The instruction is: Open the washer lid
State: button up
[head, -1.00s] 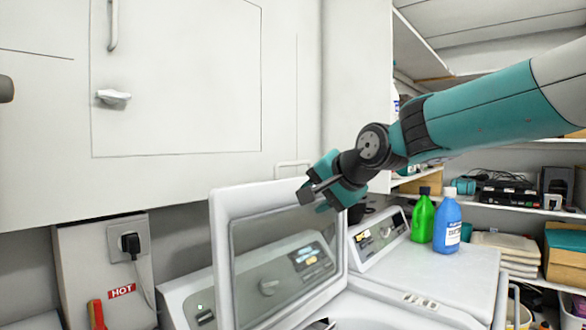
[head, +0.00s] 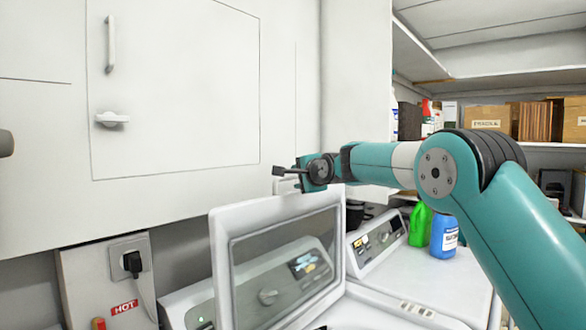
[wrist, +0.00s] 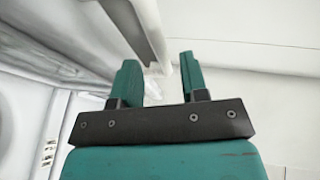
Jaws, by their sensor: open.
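The washer lid (head: 221,262) is a white frame around a dark glass pane. It stands raised, tilted up from the white washer. My gripper (head: 303,176) is at the lid's top edge, near its right corner, in the head view. Whether it touches the lid cannot be told. In the wrist view my gripper (wrist: 158,70) has its two teal fingers apart with nothing held between them. A pale bar runs down towards the gap between the fingers; I cannot tell whether it is the lid's edge.
A second white machine (head: 445,275) stands to the right, with a green bottle (head: 419,226) and a blue bottle (head: 443,237) on it. A white wall cabinet (head: 175,95) is behind the lid. Shelves with boxes (head: 487,119) are at the right.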

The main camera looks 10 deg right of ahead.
aim_at(295, 177)
jog(key=shift+p+x, duration=1.1)
jog(key=shift+x, duration=1.1)
grip_shut()
